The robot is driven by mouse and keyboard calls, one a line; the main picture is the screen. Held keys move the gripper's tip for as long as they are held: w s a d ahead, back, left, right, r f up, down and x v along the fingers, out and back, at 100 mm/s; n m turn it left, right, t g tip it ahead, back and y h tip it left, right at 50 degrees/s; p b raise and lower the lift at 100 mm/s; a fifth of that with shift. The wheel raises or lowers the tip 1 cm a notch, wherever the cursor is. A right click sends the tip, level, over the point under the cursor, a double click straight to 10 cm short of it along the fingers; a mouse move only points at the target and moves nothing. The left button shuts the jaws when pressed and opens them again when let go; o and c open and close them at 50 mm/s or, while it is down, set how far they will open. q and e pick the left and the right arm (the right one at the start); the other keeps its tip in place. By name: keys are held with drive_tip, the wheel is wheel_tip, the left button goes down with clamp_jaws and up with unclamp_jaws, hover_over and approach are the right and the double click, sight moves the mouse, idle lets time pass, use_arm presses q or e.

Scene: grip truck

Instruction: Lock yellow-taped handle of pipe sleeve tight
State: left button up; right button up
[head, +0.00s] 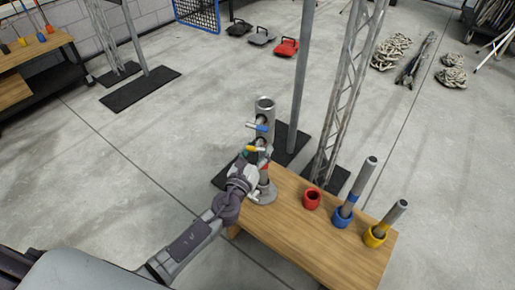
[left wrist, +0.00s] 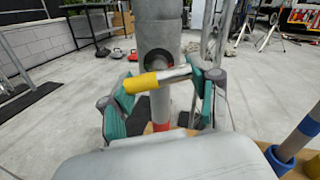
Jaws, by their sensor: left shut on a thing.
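The grey pipe sleeve (head: 264,104) stands upright at the back left corner of the wooden table. Its yellow-taped handle (head: 254,149) sticks out sideways below a blue-taped handle (head: 258,127). In the left wrist view the yellow-taped handle (left wrist: 148,82) lies across between the two green fingertips, yellow end left, bare metal end right. My left gripper (head: 246,161) is shut on this handle; in the left wrist view the gripper (left wrist: 160,98) has one finger at each end. A red-taped pipe (left wrist: 161,108) stands behind the handle. My right gripper is not in view.
The wooden table (head: 290,235) holds an empty red cup (head: 312,198), a blue cup (head: 342,217) and a yellow cup (head: 375,236), the latter two holding grey bars. A metal post (head: 302,70) and lattice truss (head: 345,90) rise behind it.

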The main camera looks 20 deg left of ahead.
use_arm(q)
drive_tip(key=shift+m, duration=0.5)
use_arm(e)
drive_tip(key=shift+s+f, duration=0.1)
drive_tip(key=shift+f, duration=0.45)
use_arm(q)
drive_tip(key=shift+f, duration=0.1)
drive_tip(key=o, duration=1.2)
drive_tip(key=shift+s, duration=0.1)
drive_tip(key=s, duration=0.8)
drive_tip(key=s+a, duration=0.1)
drive_tip(key=s, duration=0.3)
drive_tip(key=shift+w, duration=0.1)
